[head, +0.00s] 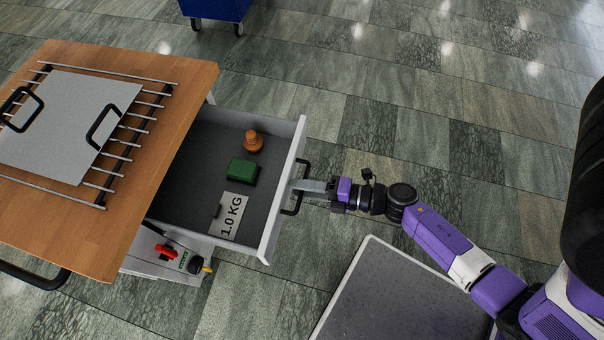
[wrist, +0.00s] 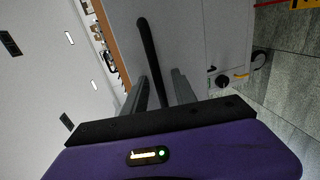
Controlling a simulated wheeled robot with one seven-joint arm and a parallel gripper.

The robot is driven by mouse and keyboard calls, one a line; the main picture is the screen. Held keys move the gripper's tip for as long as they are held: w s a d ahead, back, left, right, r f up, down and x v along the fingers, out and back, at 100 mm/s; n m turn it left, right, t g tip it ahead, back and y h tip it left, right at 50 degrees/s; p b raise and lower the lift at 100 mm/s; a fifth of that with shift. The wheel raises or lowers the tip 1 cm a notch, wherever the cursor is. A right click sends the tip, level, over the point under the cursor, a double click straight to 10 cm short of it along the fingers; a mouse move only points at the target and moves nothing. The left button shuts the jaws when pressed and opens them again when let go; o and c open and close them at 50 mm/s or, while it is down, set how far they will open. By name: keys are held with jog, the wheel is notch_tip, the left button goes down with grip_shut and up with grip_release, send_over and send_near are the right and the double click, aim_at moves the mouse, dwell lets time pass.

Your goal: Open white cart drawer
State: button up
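The white cart drawer (head: 284,190) stands pulled well out from under the wooden top of the cart (head: 150,155), with its grey inside showing. Its black bar handle (head: 301,187) is on the front panel; the handle also shows in the wrist view (wrist: 149,52). My gripper (head: 312,186) is at the handle, with its grey fingers on either side of the bar. The exact contact is partly hidden.
In the drawer lie an orange knobbed piece (head: 253,142), a green block (head: 242,171) and a plate marked 1.0 KG (head: 231,216). A metal plate with handles (head: 70,120) lies on the rack on top. A blue cart (head: 215,8) stands behind.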

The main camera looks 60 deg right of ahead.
jog(key=v, duration=0.7)
jog(key=shift+s+b, duration=0.4)
jog(key=shift+d, duration=0.1)
